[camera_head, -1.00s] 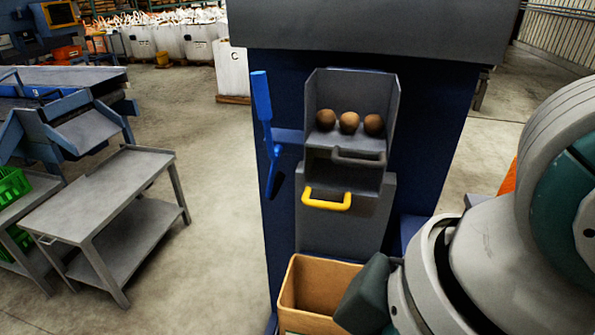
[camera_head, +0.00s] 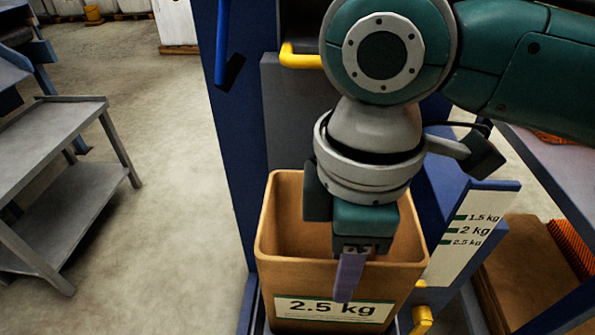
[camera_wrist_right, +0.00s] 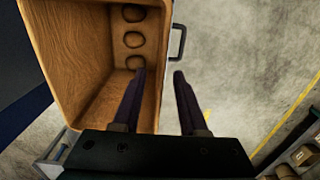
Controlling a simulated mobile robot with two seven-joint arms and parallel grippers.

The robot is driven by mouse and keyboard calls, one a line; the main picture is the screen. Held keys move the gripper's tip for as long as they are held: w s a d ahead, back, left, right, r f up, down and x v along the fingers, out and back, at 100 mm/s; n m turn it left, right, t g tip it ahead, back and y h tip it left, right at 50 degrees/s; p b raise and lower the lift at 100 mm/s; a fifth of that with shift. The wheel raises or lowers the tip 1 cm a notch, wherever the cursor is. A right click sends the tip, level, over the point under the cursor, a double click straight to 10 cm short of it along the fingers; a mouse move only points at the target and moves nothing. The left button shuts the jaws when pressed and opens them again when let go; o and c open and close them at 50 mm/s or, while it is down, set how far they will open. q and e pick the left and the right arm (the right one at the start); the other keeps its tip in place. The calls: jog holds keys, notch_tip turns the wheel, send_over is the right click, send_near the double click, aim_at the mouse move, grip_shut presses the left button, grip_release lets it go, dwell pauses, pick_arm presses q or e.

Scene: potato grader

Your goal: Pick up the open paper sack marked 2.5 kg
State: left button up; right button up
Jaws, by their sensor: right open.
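The open tan sack (camera_head: 285,285) stands upright under the blue machine, its mouth facing up and a "2.5 kg" label on its front. My right gripper (camera_head: 350,268) points down at its front rim; one purple finger shows outside the front wall, the other is hidden. In the right wrist view the open right gripper (camera_wrist_right: 158,80) has its fingers apart on either side of the wall of the sack (camera_wrist_right: 70,45), with a visible gap on the outer side. Several oval brown shapes show inside; I cannot tell if they are potatoes. My left gripper is not in view.
A blue side plate (camera_head: 462,235) with weight marks stands right of the sack. A yellow handle (camera_head: 300,57) is above it, and another yellow part (camera_head: 421,320) is low at its right. A grey two-shelf table (camera_head: 60,130) stands at left, with clear floor between.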

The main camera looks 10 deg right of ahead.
notch_tip(320, 180, down, 6)
jog(key=shift+a+r+b, duration=0.1)
jog(key=shift+r+b, duration=0.15)
jog(key=shift+b, duration=0.55)
grip_shut()
dwell(0.8)
